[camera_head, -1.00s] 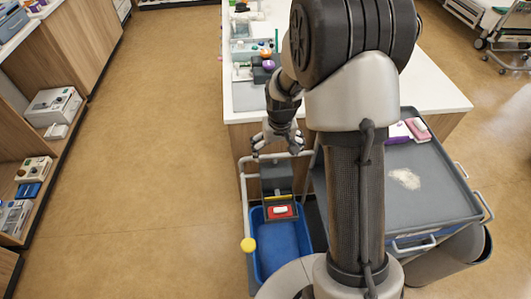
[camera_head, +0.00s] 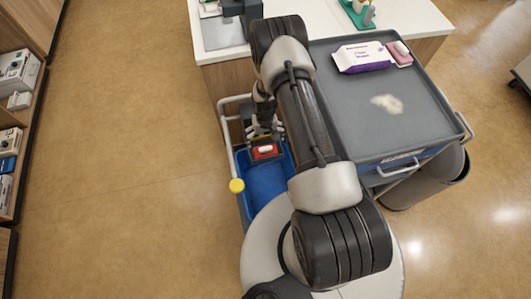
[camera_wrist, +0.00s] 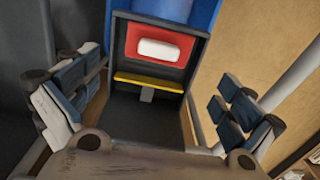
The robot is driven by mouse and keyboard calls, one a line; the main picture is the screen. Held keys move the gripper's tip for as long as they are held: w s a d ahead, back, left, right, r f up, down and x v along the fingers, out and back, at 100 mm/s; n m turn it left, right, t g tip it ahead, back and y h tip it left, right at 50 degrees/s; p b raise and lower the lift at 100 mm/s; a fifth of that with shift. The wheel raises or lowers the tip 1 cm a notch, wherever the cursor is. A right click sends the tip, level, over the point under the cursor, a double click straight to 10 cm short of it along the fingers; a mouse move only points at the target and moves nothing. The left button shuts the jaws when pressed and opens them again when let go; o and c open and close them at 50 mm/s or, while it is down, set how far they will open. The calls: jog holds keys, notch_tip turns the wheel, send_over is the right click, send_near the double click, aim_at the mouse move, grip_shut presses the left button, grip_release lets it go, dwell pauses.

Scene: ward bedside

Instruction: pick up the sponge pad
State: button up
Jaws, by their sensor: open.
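A pink pad with a white piece on it, which looks like the sponge pad (camera_head: 400,53), lies at the far edge of the grey cart top (camera_head: 430,115), right of a purple and white wipes pack (camera_head: 362,57). My gripper (camera_head: 264,132) is away to the left of it, over the blue bucket (camera_head: 267,182). In the wrist view my gripper (camera_wrist: 155,100) is open, its fingers spread either side of a dark box (camera_wrist: 145,110) with a red panel (camera_wrist: 160,48), a white rounded piece and a yellow bar. Nothing is between the fingertips that I can make out as held.
A pale powdery patch (camera_head: 386,103) marks the cart top, which is otherwise mostly clear. A white counter (camera_head: 300,15) stands behind. A white rail with a yellow knob (camera_head: 236,186) borders the bucket. Shelves (camera_head: 20,110) line the left; the floor between is free.

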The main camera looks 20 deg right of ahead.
aim_at(266, 149)
notch_tip(266, 149, down, 9)
jog(key=b, duration=0.3)
jog(key=shift+s+d, duration=0.1)
jog(key=shift+s, duration=0.05)
jog(key=shift+r, duration=0.1)
jog(key=c, duration=0.7)
jog(key=shift+s, duration=0.15)
jog(key=c, duration=0.5)
jog(key=shift+o, duration=0.2)
